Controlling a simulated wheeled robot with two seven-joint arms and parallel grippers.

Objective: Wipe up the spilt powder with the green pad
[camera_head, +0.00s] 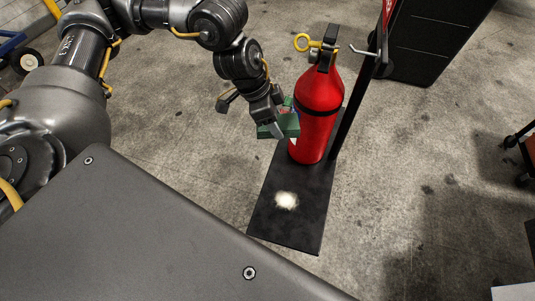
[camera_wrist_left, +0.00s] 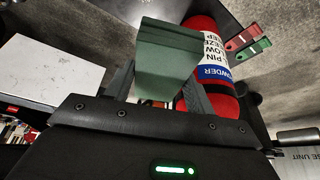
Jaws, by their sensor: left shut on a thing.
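The spilt powder (camera_head: 286,200) is a small pale patch on the black base plate (camera_head: 270,230) of the extinguisher stand, near its front end. My left gripper (camera_head: 275,122) is shut on the green pad (camera_head: 290,124), holding it beside the red fire extinguisher, above and behind the powder in the head view. The green pad also shows in the left wrist view (camera_wrist_left: 168,55), between the fingers. The powder does not show in the wrist view. My right gripper is not in view.
The red fire extinguisher (camera_head: 318,120) stands upright on the plate close to the pad, with a yellow ring at its top. A dark post rises to its right. A black cabinet (camera_head: 425,40) stands behind. The concrete floor left of the plate is clear.

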